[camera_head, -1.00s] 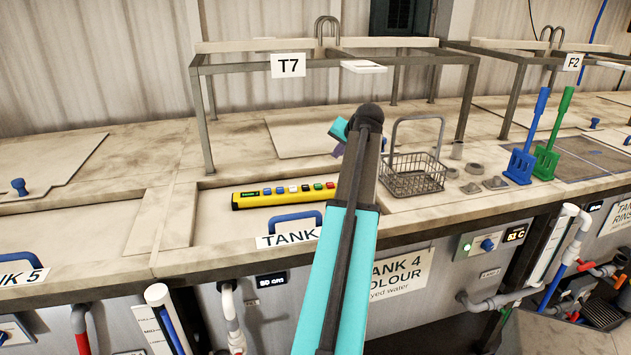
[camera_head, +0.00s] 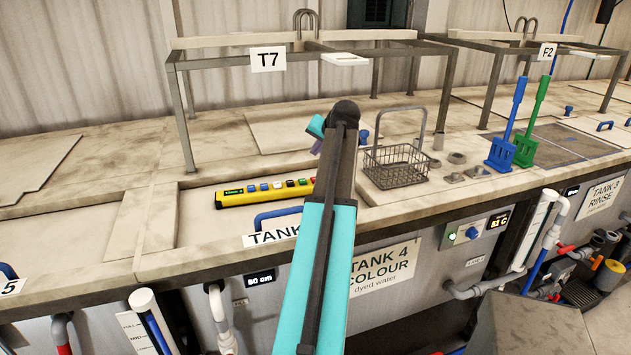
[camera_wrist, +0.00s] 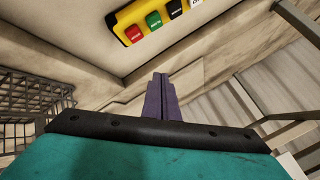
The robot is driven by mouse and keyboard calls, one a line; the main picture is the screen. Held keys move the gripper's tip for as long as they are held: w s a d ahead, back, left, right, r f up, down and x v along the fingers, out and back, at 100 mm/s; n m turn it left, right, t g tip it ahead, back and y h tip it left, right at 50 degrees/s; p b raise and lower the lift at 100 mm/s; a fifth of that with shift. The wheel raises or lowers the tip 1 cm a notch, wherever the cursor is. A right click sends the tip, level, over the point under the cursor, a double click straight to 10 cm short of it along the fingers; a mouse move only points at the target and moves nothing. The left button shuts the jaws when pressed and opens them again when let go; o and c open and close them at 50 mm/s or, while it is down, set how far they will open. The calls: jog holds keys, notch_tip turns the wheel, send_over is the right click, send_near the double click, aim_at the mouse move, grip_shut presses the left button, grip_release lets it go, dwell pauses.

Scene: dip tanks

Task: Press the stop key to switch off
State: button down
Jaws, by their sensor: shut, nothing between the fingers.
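A yellow key strip (camera_head: 240,198) lies on the tank ledge, left of my arm in the head view. It carries a row of coloured keys and a small dark display. The red key, at its right end in the head view, shows at the near end of the strip in the wrist view (camera_wrist: 134,34); its lettering is too small to read. A green key (camera_wrist: 154,19) and a black key (camera_wrist: 175,7) sit beside it. My gripper (camera_head: 317,147) has purple fingers, shut and empty. In the wrist view the fingertips (camera_wrist: 160,76) are apart from the strip.
A wire basket (camera_head: 395,172) stands right of my arm. A blue handle (camera_head: 276,216) lies in front of the strip. Blue (camera_head: 502,153) and green (camera_head: 526,150) paddles stand further right.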

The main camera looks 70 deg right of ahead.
jog(key=shift+f+b, duration=1.6)
jog(key=shift+f, duration=2)
jog(key=shift+f+b, duration=0.35)
jog(key=shift+f, duration=0.55)
dwell(0.6)
jog(key=shift+r, duration=0.2)
jog(key=shift+r+p, duration=0.5)
jog(key=shift+r, duration=0.15)
jog(key=shift+r, duration=0.1)
jog(key=shift+r+p, duration=1.4)
jog(key=shift+r, duration=1.05)
jog(key=shift+r, duration=0.1)
